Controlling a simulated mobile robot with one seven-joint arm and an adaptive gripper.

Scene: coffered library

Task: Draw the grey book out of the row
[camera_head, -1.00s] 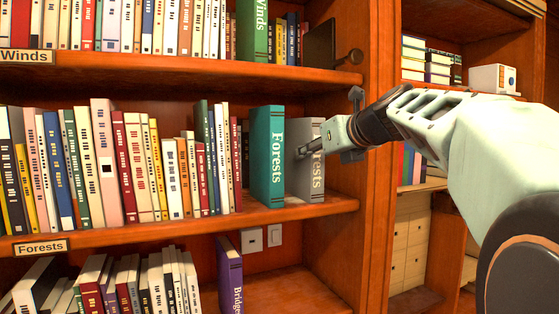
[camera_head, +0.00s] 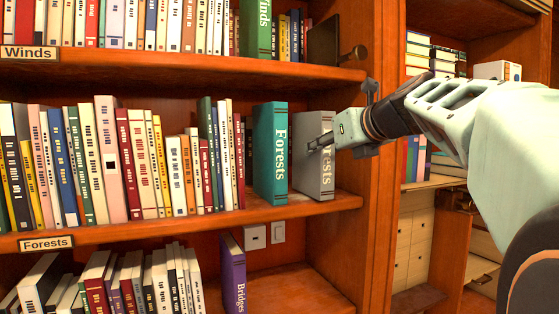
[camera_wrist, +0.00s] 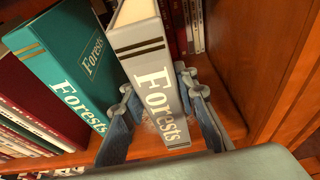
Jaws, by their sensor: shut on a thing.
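The grey book (camera_head: 318,172), lettered "Forests", stands upright at the right end of the middle shelf. In the wrist view the grey book (camera_wrist: 141,45) shows its spine between the fingers. My gripper (camera_head: 322,143) is shut on it, one finger on each side; in the wrist view the gripper (camera_wrist: 158,108) grips the spine's lower part. The teal "Forests" book (camera_head: 270,155) stands to its left, with a narrow gap between them in the head view. It also shows in the wrist view (camera_wrist: 62,62).
The shelf board (camera_head: 215,222) carries a row of several books to the left. The wooden upright (camera_head: 380,220) stands close to the right of the grey book. A purple "Bridges" book (camera_head: 233,275) stands on the shelf below.

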